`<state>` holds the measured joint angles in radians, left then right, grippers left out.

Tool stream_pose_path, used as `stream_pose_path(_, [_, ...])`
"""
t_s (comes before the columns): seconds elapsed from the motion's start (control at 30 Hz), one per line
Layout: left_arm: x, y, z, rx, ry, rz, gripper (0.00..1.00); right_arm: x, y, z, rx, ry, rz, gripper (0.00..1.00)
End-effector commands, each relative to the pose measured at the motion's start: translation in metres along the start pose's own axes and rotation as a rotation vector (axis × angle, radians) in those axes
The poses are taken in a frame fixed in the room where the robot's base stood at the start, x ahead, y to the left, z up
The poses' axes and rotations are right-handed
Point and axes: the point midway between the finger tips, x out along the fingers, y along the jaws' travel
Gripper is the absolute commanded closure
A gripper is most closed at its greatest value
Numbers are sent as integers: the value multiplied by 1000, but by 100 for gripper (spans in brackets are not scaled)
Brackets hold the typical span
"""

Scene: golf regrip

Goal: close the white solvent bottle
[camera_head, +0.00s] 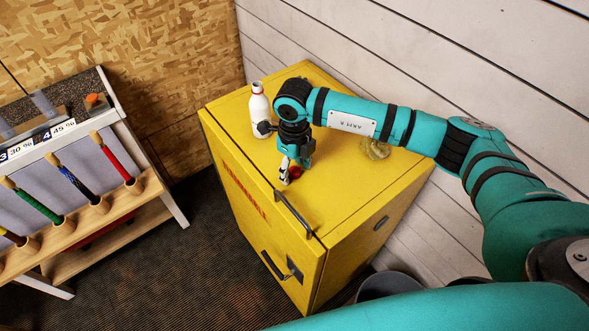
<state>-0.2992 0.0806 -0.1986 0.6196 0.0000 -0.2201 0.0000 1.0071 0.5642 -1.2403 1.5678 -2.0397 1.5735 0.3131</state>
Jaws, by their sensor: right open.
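The white solvent bottle (259,112) stands upright on top of the yellow cabinet (335,215), near its back left. Its neck and top show, with a reddish ring at the neck. A small red cap (295,172) lies on the cabinet top, in front and to the right of the bottle. My right gripper (287,174) points down, open, with its fingertips at the red cap, which it partly hides. I cannot tell whether the fingers touch the cap. My left gripper is out of view.
A crumpled yellowish cloth (375,149) lies on the cabinet top at the right. A black handle (295,213) rises at the cabinet's front edge. A rack (75,225) with several colored clubs stands at the left. A grey bin (388,285) is at the cabinet's right.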

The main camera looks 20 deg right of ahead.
Motion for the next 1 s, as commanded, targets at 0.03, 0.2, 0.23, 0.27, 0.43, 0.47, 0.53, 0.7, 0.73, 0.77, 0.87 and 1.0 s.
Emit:
stream_pose_path(0.03, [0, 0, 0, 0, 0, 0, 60, 0, 0, 0, 0, 0, 0, 44])
stream_pose_path(0.2, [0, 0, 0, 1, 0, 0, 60, 0, 0, 0, 0, 0, 0, 62])
stream_pose_path(0.23, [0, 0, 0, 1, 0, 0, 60, 0, 0, 0, 0, 0, 0, 66])
stream_pose_path(0.27, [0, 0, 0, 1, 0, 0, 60, 0, 0, 0, 0, 0, 0, 70])
stream_pose_path(0.43, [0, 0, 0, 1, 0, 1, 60, -1, 0, 0, 0, 0, 0, 82])
stream_pose_path(0.47, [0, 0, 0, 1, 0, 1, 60, -1, 0, 0, 0, 0, 0, 82])
stream_pose_path(0.53, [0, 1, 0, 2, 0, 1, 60, -1, 0, 0, 0, 0, 0, 82])
stream_pose_path(0.7, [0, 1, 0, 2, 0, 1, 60, -1, 0, 0, 0, 0, 0, 82])
stream_pose_path(0.73, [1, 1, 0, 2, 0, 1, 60, -1, 0, 0, 0, 0, 0, 82])
stream_pose_path(0.77, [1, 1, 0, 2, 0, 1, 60, -2, 0, 0, 0, 0, 0, 82])
stream_pose_path(0.87, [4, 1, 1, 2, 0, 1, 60, -5, 0, 0, 1, -2, 1, 82])
stream_pose_path(1.0, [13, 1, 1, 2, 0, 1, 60, -18, 0, 1, -1, -4, -2, 82])
